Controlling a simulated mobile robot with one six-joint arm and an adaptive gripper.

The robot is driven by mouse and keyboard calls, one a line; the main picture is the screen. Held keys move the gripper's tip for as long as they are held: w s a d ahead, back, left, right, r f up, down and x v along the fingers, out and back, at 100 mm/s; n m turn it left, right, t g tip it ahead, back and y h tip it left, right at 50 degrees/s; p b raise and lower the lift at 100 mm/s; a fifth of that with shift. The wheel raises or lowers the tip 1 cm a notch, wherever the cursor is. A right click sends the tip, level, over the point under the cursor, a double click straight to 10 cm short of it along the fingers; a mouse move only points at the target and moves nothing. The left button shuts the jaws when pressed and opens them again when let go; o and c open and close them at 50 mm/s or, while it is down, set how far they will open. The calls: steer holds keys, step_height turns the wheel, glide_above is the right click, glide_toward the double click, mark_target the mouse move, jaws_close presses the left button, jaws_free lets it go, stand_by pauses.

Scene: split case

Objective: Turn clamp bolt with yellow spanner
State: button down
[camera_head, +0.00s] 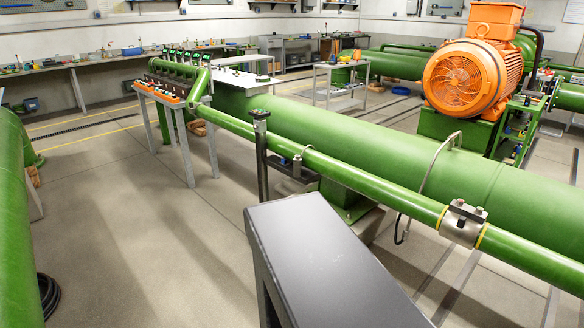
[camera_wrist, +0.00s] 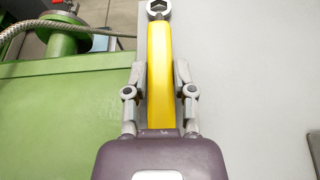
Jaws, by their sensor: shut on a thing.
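The yellow spanner (camera_wrist: 160,45) is between the two fingers of my gripper (camera_wrist: 161,82) in the wrist view. The gripper is shut on its yellow handle. The spanner's grey ring end points away from my gripper, at the top of the wrist view. In the head view, a metal clamp (camera_head: 461,226) with bolts on top and yellow edges sits around the thinner green pipe (camera_head: 365,183) at the right. My gripper and the spanner do not show in the head view. I see no contact between spanner and bolt.
A thick green pipe (camera_head: 400,154) runs behind the thin one. A dark grey flat-topped block (camera_head: 320,255) stands in front. A dark post (camera_head: 261,155) and an orange motor (camera_head: 470,75) stand farther back. A braided hose (camera_wrist: 45,22) shows in the wrist view. Open floor lies left.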

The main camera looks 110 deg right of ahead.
stand_by(0.3)
steer(key=shift+r+p, duration=3)
steer(key=shift+p, duration=0.05)
step_height(320, 180, up, 30)
steer(key=p, duration=3)
